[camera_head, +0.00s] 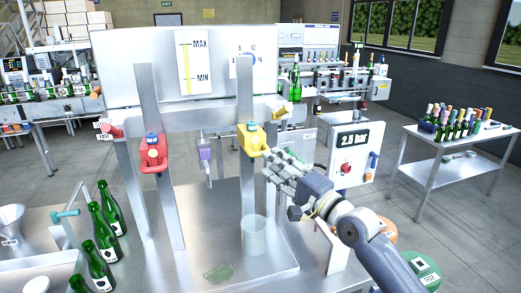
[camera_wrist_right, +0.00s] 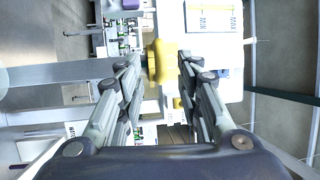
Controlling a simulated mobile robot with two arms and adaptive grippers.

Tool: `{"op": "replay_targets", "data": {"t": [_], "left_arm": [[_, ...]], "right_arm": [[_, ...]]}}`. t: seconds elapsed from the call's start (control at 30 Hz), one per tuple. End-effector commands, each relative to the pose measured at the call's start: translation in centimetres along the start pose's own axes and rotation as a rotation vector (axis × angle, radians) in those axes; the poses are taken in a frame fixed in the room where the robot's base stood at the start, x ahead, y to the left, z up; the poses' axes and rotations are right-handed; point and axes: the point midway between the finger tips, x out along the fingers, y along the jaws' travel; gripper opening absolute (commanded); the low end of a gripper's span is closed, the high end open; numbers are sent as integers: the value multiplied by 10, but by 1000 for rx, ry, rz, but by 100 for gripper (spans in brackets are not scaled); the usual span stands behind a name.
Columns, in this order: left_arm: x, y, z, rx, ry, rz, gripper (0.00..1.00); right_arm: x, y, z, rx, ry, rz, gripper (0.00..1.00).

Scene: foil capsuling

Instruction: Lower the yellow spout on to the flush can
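The yellow spout (camera_head: 250,140), with a blue top, is mounted on the right-hand metal post. The flush can (camera_head: 254,240) looks like the clear, pale cylinder standing upright on the metal bench below it, apart from the spout. My right gripper (camera_head: 268,162) is beside the spout, at its lower right. In the right wrist view, the yellow spout (camera_wrist_right: 162,62) lies between the two spread fingertips, with small gaps showing at both sides. The gripper looks open; contact cannot be made out. My left gripper is not in view.
A red spout (camera_head: 153,152) is on the left post and a purple fitting (camera_head: 205,150) hangs between the posts. Green bottles (camera_head: 104,235) stand at the bench's left. A green, flat piece (camera_head: 218,273) lies near the can. A pressure display (camera_head: 352,141) stands at the right.

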Motion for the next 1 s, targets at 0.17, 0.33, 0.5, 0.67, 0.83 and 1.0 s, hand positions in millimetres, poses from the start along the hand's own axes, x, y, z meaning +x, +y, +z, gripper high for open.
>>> {"op": "replay_targets", "data": {"t": [0.17,0.33,0.5,0.67,0.83,1.0], "left_arm": [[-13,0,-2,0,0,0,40],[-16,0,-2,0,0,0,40],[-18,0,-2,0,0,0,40],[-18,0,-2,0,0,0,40],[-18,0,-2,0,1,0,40],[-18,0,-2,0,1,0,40]], "right_arm": [[32,-3,0,-2,0,0,33],[50,-1,0,-1,-1,1,33],[58,0,0,-3,0,1,33],[60,0,0,-3,0,1,33],[59,1,0,-2,0,1,26],[59,0,0,-2,0,0,0]]}}
